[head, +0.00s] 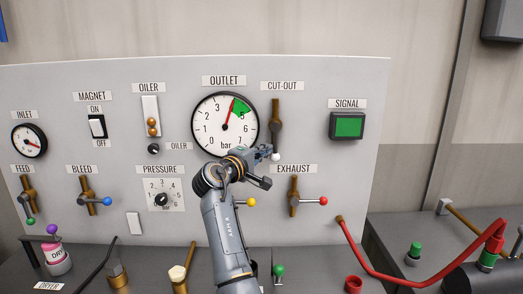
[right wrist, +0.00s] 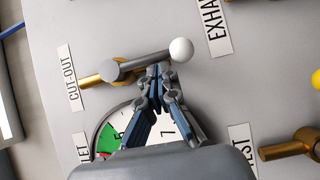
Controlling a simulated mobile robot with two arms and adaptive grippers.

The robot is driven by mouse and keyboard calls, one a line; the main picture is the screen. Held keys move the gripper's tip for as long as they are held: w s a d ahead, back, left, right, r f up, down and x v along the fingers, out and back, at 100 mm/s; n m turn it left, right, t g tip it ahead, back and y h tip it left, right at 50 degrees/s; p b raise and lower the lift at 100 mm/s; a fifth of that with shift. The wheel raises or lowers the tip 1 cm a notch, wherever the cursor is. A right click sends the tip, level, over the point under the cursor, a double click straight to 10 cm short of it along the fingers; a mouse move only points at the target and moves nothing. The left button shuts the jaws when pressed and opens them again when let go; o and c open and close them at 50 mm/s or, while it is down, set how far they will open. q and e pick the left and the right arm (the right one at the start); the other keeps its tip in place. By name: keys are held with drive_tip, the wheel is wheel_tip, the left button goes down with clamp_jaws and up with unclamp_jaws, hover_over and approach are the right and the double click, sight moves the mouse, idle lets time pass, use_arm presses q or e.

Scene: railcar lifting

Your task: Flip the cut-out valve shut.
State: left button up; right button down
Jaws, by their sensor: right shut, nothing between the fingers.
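The cut-out valve (head: 275,113) is a vertical brass pipe on the panel, right of the outlet gauge. Its dark lever points down along the pipe to a white ball (head: 276,157). In the right wrist view the grey lever (right wrist: 140,65) and white ball (right wrist: 181,50) show clearly, with the brass pipe behind. My right gripper (head: 268,160) is shut and empty, at the lever's lower end. In the wrist view its fingertips (right wrist: 161,72) are beside the lever near the ball; whether they touch it I cannot tell. My left gripper is not in view.
The outlet gauge (head: 224,122) is just left of the valve. The exhaust valve (head: 294,196), with a red-balled lever pointing right, is below it. A green signal lamp (head: 348,127) is to the right. A yellow ball (head: 251,202) shows beside my right arm.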

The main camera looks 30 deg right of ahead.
drive_tip(key=shift+s+d+f+n+h, duration=0.25)
drive_tip(key=shift+d+n+h, duration=0.1)
drive_tip(key=shift+n, duration=0.25)
idle(0.3)
drive_tip(key=shift+s+d+t, duration=0.1)
drive_tip(key=shift+t, duration=0.2)
drive_tip(key=s+d+r+n+t+y+p, duration=0.1)
drive_tip(key=n+t, duration=0.5)
drive_tip(key=n, duration=0.6)
drive_tip(key=s+d+r+n+t+y+p, duration=0.2)
drive_tip(key=d+n+t, duration=0.4)
drive_tip(key=n, duration=0.6)
drive_tip(key=shift+s+r+t+y, duration=0.35)
drive_tip(key=shift+s+t+y, duration=0.3)
drive_tip(key=shift+y, duration=0.2)
drive_tip(key=shift+d+n, duration=0.1)
drive_tip(key=shift+n, duration=0.2)
